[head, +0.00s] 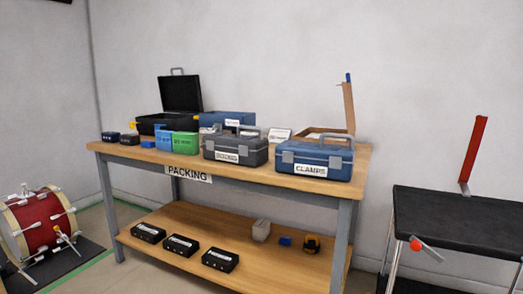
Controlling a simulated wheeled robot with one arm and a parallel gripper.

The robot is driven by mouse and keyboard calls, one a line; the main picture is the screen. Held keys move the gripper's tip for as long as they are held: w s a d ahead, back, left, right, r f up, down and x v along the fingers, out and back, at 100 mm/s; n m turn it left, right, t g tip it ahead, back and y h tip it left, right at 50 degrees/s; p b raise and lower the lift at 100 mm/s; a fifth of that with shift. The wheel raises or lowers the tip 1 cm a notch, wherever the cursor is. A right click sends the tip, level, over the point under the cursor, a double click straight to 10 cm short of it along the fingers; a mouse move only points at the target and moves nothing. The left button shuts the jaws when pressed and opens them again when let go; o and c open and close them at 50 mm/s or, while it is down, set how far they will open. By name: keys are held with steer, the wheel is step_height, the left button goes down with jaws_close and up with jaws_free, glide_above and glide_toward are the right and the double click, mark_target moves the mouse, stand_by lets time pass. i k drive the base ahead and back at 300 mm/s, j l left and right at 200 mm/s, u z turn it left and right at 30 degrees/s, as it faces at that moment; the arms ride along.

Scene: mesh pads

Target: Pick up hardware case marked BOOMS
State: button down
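A dark grey hardware case (238,148) with light grey latches and a handle on top stands near the front edge of the packing table, left of the blue case. Its white label is small and blurred but appears to read BOOMS. The blue case (315,160) to its right is marked CLAMPS. Another blue case (238,118) stands behind the grey one, partly hidden, with a label too small to read. My gripper is not in view.
The wooden table (130,150) also holds an open black case (182,95), blue and green boxes (184,143) and an open wooden box (325,133). Black boxes (182,244) lie on its lower shelf. A red drum (38,222) stands left, a black-topped table (460,215) right.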

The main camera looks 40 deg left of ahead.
mark_target(250, 151)
steer(key=u, duration=1.65)
steer(key=i+l+u, duration=0.3)
steer(key=i+l, duration=0.1)
steer(key=i, duration=0.05)
